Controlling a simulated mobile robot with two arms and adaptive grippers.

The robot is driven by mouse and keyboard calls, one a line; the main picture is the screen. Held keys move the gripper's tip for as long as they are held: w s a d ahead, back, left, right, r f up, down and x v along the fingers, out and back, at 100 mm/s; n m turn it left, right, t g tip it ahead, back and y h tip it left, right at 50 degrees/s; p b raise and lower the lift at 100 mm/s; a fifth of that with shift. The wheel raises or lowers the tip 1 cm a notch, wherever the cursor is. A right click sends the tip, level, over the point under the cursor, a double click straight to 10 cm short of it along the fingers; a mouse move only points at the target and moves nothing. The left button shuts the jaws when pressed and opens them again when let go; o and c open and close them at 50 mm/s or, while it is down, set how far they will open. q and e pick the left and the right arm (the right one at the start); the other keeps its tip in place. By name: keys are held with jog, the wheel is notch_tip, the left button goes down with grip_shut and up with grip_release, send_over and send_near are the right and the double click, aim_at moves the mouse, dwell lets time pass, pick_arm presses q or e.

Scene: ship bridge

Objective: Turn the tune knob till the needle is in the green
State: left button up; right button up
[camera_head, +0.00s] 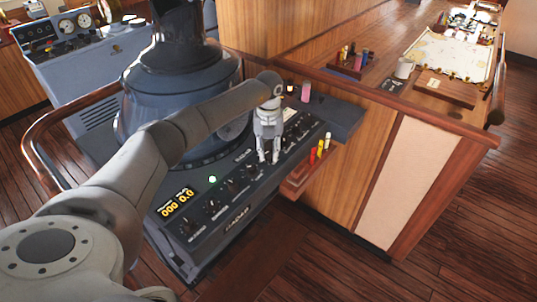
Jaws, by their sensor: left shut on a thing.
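I cannot make out a needle or a green zone. My right gripper is not in view.
A dark dome-shaped housing (165,100) rises behind the panel, close to my left arm. Red and yellow cylinders (318,152) stand on a small side shelf right of the panel. A wooden counter behind holds a mug (404,68) and a chart (452,55).

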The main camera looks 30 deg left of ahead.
pick_arm(q)
jog(key=m+b, duration=0.2)
jog(key=m, duration=0.2)
jog(key=shift+m+b, duration=0.3)
jog(key=shift+b, duration=0.1)
jog(key=m+b, duration=0.1)
jog(key=m, duration=0.2)
jog(key=shift+m+b, duration=0.4)
jog(key=m+b, duration=0.1)
jog(key=m, duration=0.3)
grip_shut()
jog(key=shift+r+m+b, duration=0.1)
jog(key=shift+m+b, duration=0.6)
jog(key=shift+m, duration=1.1)
jog(key=o, duration=1.1)
grip_release()
jog(key=shift+c, duration=0.2)
jog(key=shift+m, duration=0.3)
